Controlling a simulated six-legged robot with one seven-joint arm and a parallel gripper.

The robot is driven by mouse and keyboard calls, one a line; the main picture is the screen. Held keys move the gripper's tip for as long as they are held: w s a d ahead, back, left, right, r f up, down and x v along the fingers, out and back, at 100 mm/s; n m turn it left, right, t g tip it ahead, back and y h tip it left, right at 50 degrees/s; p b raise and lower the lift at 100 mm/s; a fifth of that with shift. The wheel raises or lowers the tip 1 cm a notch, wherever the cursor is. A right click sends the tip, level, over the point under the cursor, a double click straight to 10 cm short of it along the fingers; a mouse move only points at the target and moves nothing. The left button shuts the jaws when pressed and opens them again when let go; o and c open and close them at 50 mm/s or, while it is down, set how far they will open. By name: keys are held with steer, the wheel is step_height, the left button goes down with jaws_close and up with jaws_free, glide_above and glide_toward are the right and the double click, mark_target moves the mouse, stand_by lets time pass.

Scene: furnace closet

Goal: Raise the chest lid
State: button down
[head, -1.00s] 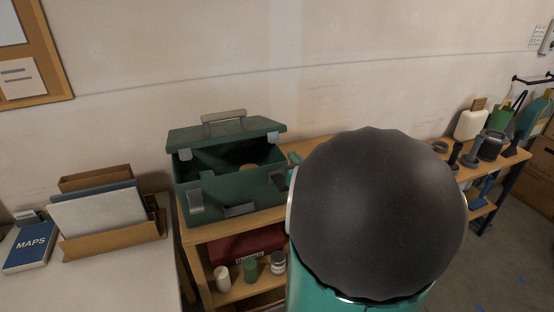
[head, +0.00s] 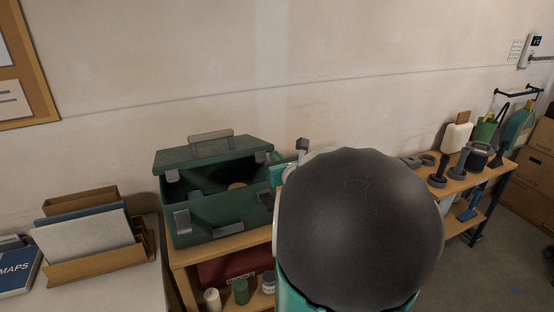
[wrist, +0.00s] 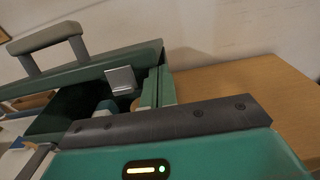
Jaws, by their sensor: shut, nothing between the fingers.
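The chest is a green toolbox (head: 217,214) on the wooden shelf unit. Its lid (head: 210,153), with a grey handle (head: 210,145) on top, stands partly raised, and the dark inside shows below it. In the wrist view the lid (wrist: 95,68) crosses the upper left, with a metal latch plate (wrist: 121,79) at its edge. My gripper (wrist: 160,76) is shut and empty, its teal fingers together close to the lid's right end. Whether they touch the lid, I cannot tell. In the head view my dark round arm link hides most of the gripper.
The shelf top (wrist: 235,85) right of the chest is clear. A file holder (head: 108,262) stands on the table at left. Cans and a red case (head: 228,268) sit on the shelf below. Bottles and tools (head: 457,137) stand at the far right. The wall is close behind.

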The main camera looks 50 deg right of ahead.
steer(key=shift+w+r, duration=0.25)
steer(key=shift+r, duration=0.5)
steer(key=shift+g+y, duration=0.3)
steer(key=shift+g, duration=0.3)
steer(key=w+r, duration=0.1)
steer(key=r, duration=0.2)
steer(key=w+d+r, duration=0.1)
steer(key=w+r, duration=0.1)
steer(key=r, duration=0.1)
steer(key=w+d+r, duration=0.1)
steer(key=w+r, duration=0.1)
steer(key=r, duration=0.1)
steer(key=shift+d+r, duration=0.2)
steer(key=shift+r, duration=0.2)
steer(key=w+d+r, duration=0.5)
steer(key=w+r, duration=0.2)
steer(key=w, duration=0.3)
steer(key=shift+r, duration=0.35)
